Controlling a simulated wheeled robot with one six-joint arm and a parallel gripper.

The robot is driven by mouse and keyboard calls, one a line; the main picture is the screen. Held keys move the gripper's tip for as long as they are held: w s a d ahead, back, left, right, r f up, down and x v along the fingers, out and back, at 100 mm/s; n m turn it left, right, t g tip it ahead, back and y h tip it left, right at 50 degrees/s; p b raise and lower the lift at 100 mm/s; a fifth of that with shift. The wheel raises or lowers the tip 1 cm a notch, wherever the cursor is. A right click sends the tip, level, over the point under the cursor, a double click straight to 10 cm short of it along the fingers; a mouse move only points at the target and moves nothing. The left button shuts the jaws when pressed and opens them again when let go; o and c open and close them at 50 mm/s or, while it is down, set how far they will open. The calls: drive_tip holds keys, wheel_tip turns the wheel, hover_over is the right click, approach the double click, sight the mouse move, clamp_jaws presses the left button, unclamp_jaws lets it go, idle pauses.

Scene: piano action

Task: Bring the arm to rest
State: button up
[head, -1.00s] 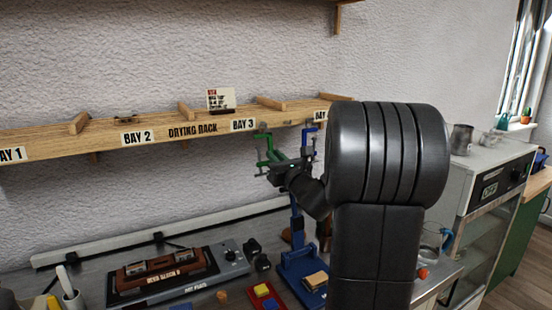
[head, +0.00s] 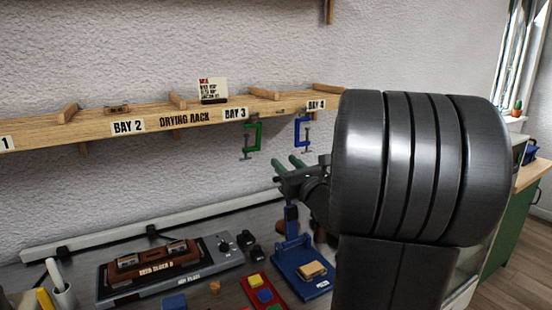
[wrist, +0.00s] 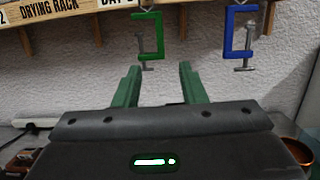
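My gripper (head: 293,161) is open and empty, in front of the wall just below the drying rack. In the wrist view its two green fingers (wrist: 157,85) stand apart with bare wall between them. A green clamp (head: 253,138) hangs at the rack's front edge by the BAY 3 label, above and clear of the fingers; it also shows in the wrist view (wrist: 148,36). A blue clamp (head: 302,133) hangs to its right near BAY 4. My dark arm fills the right middle of the head view and hides part of the bench.
The wooden drying rack (head: 185,118) runs along the wall with a small card (head: 213,89) on it. Below, the bench holds a hot plate (head: 175,270), a blue stand (head: 300,268) and a red tray (head: 262,292). Free air lies between rack and bench.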

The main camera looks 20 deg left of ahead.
drive_tip(key=v, duration=0.4)
drive_tip(key=shift+f, duration=0.1)
drive_tip(key=shift+a, duration=0.1)
drive_tip(key=p+x, duration=0.1)
drive_tip(key=x, duration=0.3)
drive_tip(key=p+x, duration=0.1)
drive_tip(key=x, duration=0.9)
drive_tip(key=shift+r+p, duration=0.35)
drive_tip(key=shift+p, duration=0.05)
drive_tip(key=shift+s+d+r, duration=0.1)
drive_tip(key=shift+s+d, duration=0.1)
drive_tip(key=shift+d, duration=0.15)
